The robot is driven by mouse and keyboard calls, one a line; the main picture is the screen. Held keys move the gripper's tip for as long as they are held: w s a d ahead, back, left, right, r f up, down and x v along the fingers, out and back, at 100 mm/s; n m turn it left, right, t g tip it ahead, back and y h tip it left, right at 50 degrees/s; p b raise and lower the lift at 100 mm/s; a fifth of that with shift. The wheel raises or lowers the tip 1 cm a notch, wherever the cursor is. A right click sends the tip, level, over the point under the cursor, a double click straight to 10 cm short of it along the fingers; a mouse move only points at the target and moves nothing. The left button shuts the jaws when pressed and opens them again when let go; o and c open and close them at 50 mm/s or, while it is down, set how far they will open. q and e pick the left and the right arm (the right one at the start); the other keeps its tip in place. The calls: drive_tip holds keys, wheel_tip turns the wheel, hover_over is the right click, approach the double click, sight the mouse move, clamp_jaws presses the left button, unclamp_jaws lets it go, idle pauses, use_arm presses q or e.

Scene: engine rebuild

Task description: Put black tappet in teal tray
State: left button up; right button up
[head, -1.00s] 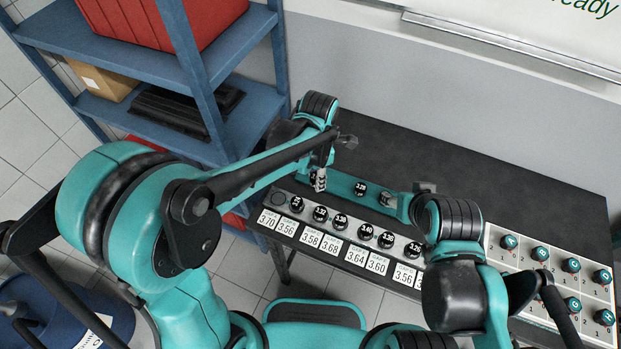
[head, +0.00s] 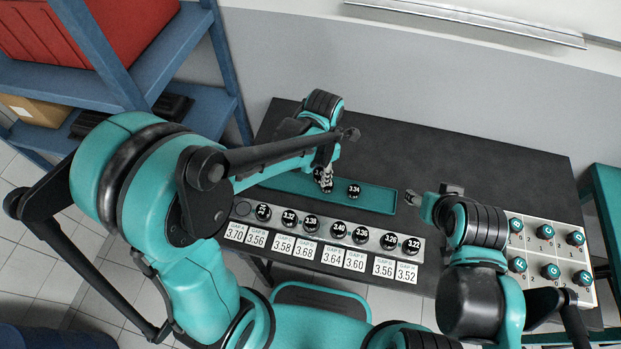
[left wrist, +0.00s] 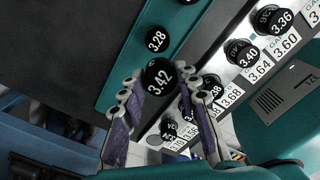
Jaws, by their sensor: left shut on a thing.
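The teal tray (head: 382,203) lies on the dark bench behind the rack. My left gripper (head: 324,184) points down over the middle of the tray and is shut on a black tappet, which reads 3.42 between the fingers in the left wrist view (left wrist: 158,76). Its base is hidden, so I cannot tell whether it touches the tray. Another black tappet (head: 353,191) stands in the tray just right of the gripper; it reads 3.28 in the left wrist view (left wrist: 157,39). My right gripper (head: 414,198) is near the tray's right end; its fingers are unclear.
A grey rack (head: 268,223) holds a row of black tappets, with an empty place at its left end. Gap cards (head: 282,246) line its front. A pale board (head: 535,262) with teal-topped knobs is at right. Blue shelving (head: 175,50) stands left. The bench behind is clear.

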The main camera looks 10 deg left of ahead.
use_arm(q)
drive_tip(key=b, duration=0.1)
hover_over(301, 183)
wheel_tip(301, 183, down, 4)
drive_tip(key=shift+r, duration=0.1)
drive_tip(key=shift+f+b, duration=0.9)
drive_tip(key=shift+f, duration=1.15)
drive_tip(key=shift+f, duration=0.15)
drive_tip(key=o, duration=1.2)
drive_tip(key=shift+c, duration=0.2)
